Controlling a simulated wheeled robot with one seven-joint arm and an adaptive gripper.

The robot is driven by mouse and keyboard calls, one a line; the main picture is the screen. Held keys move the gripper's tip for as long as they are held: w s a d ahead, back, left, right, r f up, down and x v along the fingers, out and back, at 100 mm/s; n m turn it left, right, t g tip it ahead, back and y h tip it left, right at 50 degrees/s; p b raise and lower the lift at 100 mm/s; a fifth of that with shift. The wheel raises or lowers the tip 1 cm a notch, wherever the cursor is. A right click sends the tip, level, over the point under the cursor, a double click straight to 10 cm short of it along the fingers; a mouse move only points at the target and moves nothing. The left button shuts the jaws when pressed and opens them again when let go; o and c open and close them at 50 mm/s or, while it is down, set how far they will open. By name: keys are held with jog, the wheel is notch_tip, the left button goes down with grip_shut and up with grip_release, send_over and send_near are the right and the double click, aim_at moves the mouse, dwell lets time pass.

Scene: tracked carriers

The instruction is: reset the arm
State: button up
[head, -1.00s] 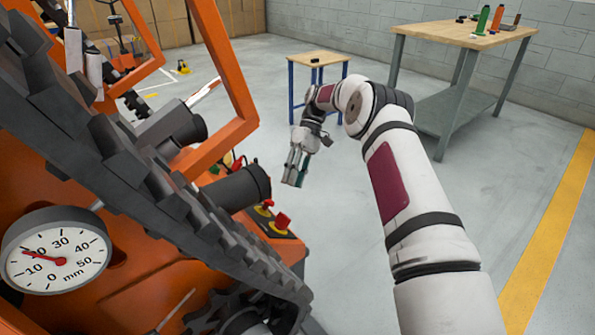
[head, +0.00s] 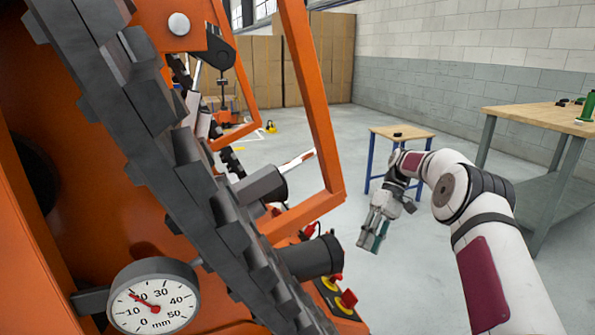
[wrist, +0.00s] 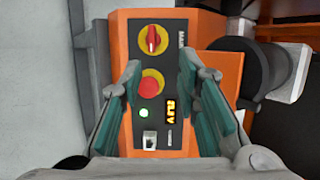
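My gripper (head: 374,236) hangs at the end of my white arm, right of the orange tracked carrier (head: 325,130), with its fingers pointing down. In the wrist view my gripper (wrist: 168,105) is open, with its two teal-padded fingers apart and nothing between them. I cannot tell the exact gap to the panel.
The carrier's dark track (head: 150,110) and a round gauge (head: 153,298) marked in mm fill the left. A small blue-legged table (head: 405,133) and a larger workbench (head: 535,115) stand behind and right of my arm. Grey floor (head: 330,135) lies open between carrier and tables.

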jog(key=s+a+r+t+h, duration=0.1)
jog(key=s+a+r, duration=0.15)
jog(key=r, duration=0.45)
jog(key=s+a+r+h, duration=0.2)
jog(key=s+r, duration=0.2)
jog(key=r, duration=0.4)
jog(key=s+a+r+m+t+h, duration=0.2)
jog(key=s+r, duration=0.6)
jog(key=s, duration=0.5)
jog(key=s+f+m+t, duration=0.1)
jog(key=s+f+t, duration=0.15)
jog(key=s, duration=1.15)
jog(key=s+f+m+t, duration=0.1)
jog(key=s+f+m, duration=0.15)
jog(key=s, duration=1.15)
notch_tip(320, 180, up, 25)
jog(key=d+t+p, duration=0.1)
jog(key=t+p, duration=0.2)
jog(key=p, duration=2.1)
jog(key=shift+s+r+n+h, duration=0.2)
jog(key=shift+n+h, duration=0.1)
jog(key=shift+n, duration=0.05)
jog(key=shift+t, duration=0.25)
